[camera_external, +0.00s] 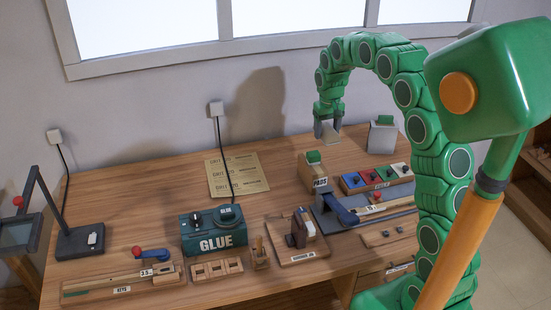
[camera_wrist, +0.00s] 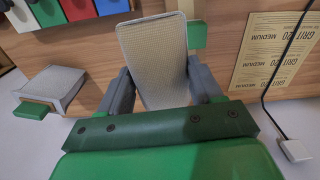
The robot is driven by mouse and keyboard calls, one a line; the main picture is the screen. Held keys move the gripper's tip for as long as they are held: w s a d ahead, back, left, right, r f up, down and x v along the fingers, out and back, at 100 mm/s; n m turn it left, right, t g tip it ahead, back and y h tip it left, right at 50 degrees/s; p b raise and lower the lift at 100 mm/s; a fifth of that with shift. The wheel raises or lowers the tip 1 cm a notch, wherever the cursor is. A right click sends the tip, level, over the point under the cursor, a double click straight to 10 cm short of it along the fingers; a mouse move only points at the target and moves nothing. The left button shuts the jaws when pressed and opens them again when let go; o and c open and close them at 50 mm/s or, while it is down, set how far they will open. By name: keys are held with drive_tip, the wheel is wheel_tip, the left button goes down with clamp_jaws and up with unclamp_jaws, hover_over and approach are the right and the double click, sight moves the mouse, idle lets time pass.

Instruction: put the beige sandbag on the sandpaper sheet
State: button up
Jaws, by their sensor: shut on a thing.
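The beige sandbag (camera_wrist: 155,50) is a flat, light, mesh-textured pad. My gripper (camera_wrist: 160,82) is shut on it, one grey finger on each side. In the external view my gripper (camera_external: 329,122) hangs from the green arm above the back of the table, and a small part of the sandbag (camera_external: 330,137) shows below the fingers. The sheet also shows at the right of the wrist view (camera_wrist: 268,55).
A grey block with a green tab (camera_external: 382,139) stands right of my gripper. A wooden PADS box (camera_external: 314,172) stands in front. The GLUE box (camera_external: 213,232) stands in front of the sheet. Table left of the sheet is clear.

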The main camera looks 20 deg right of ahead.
drive_tip(key=s+a, duration=0.2)
drive_tip(key=a, duration=2.3)
hover_over(235, 174)
drive_tip(key=shift+m, duration=0.4)
drive_tip(key=shift+s+d+f, duration=0.1)
drive_tip(key=shift+s+f, duration=0.05)
drive_tip(key=shift+f, duration=2.25)
drive_tip(key=shift+s+f, duration=0.15)
drive_tip(key=shift+f, duration=2.25)
drive_tip(key=shift+s+d+f, duration=0.1)
drive_tip(key=shift+s+f, duration=0.05)
drive_tip(key=shift+f, duration=2.25)
drive_tip(key=shift+f, duration=0.1)
drive_tip(key=shift+w+a+f, duration=0.15)
drive_tip(key=shift+w+f, duration=0.1)
drive_tip(key=shift+w, duration=0.05)
drive_tip(key=shift+f, duration=1.5)
drive_tip(key=shift+f, duration=0.1)
